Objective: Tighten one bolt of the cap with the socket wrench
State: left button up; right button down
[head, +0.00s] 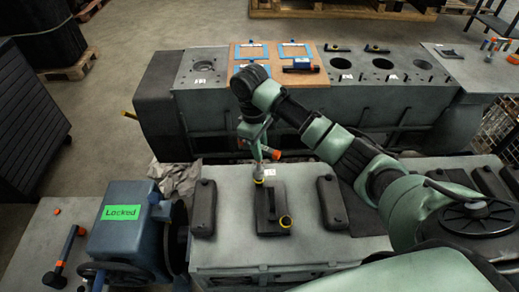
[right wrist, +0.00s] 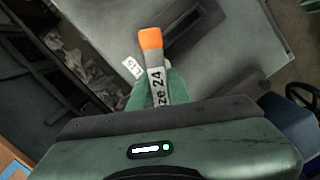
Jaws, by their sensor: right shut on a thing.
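My right gripper (head: 262,135) is shut on the socket wrench (head: 274,154). Its orange handle end sticks out to the right, and the right wrist view shows the grey handle marked with a size 24 label (right wrist: 156,75). The wrench's lower end reaches down to a yellow ring at the back left of the black cap (head: 270,205). Whether it is seated on the bolt there I cannot tell. Another yellow-ringed bolt (head: 285,221) shows at the cap's front right. The cap lies on the grey-green engine block (head: 235,245). My left gripper is not in view.
Several black covers (head: 203,208) lie on the block beside the cap. A blue machine with a green "Locked" sign (head: 121,212) stands at left, near an orange-handled tool (head: 70,250). Behind is another block (head: 205,67) with a brown board (head: 260,75).

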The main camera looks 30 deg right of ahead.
jog(key=n, duration=0.6)
jog(key=shift+d+n+t, duration=0.1)
jog(key=shift+n+t, duration=0.2)
jog(key=shift+n, duration=0.1)
jog(key=shift+w, duration=0.1)
jog(key=shift+h, duration=0.3)
jog(key=shift+f, duration=0.75)
jog(key=m, duration=0.8)
jog(key=shift+g, duration=0.4)
jog(key=shift+n, duration=0.3)
jog(key=c, duration=1.9)
grip_release()
jog(key=shift+y, duration=0.4)
jog(key=shift+c, duration=0.2)
grip_shut()
